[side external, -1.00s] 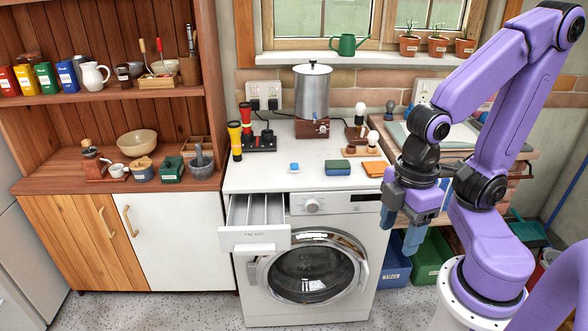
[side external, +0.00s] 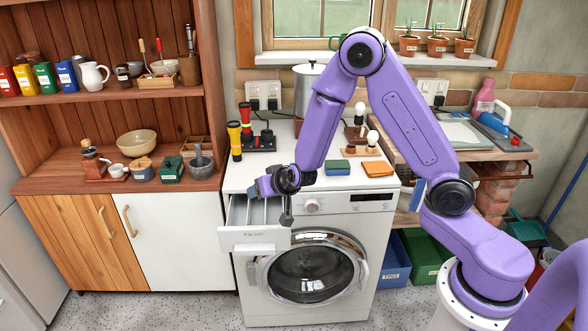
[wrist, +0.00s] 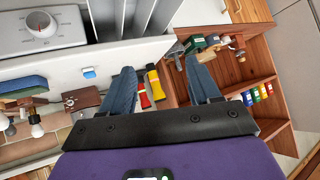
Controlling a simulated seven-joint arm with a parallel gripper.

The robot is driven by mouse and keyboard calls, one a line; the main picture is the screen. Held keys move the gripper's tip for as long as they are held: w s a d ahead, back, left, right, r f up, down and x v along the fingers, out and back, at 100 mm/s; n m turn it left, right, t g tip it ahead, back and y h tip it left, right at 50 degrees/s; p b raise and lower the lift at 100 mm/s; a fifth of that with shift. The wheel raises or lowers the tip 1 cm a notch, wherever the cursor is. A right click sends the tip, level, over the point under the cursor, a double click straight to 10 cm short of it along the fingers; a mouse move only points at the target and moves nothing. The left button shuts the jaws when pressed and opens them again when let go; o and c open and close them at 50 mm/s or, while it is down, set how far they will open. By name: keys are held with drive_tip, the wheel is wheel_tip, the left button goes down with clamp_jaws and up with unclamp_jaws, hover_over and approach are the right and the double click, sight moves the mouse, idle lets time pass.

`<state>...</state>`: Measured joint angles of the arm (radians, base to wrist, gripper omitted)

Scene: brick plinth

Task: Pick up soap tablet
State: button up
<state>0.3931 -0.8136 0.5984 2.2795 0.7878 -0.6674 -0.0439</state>
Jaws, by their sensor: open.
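The likely soap tablet is a small blue and white block (wrist: 89,73), lying on the white worktop in the wrist view. In the side view my arm hides it. My gripper (wrist: 160,66) is open and empty, its two blue-grey fingers spread wide. In the wrist view the block lies to the left of the left finger, outside the jaws. In the side view my gripper is at the left end of the worktop, over the back of the pulled-out drawer (side external: 254,238), partly hidden by my wrist.
A blue and green sponge (side external: 337,168) and an orange cloth (side external: 378,169) lie on the worktop to the right. Red and yellow torches (side external: 234,140) stand behind, with a steel urn (side external: 305,88). The wooden dresser (side external: 120,165) borders the left.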

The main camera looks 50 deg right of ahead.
drive_tip(key=d+f+m+h, duration=0.2)
drive_tip(key=d+m+h, duration=0.45)
drive_tip(key=d, duration=0.75)
drive_tip(key=shift+n+h, duration=0.55)
drive_tip(key=shift+n, duration=0.4)
drive_tip(key=x, duration=1.7)
drive_tip(key=shift+w+a+f, duration=0.1)
drive_tip(key=shift+w+f, duration=0.05)
drive_tip(key=shift+w, duration=0.25)
drive_tip(key=c, duration=1)
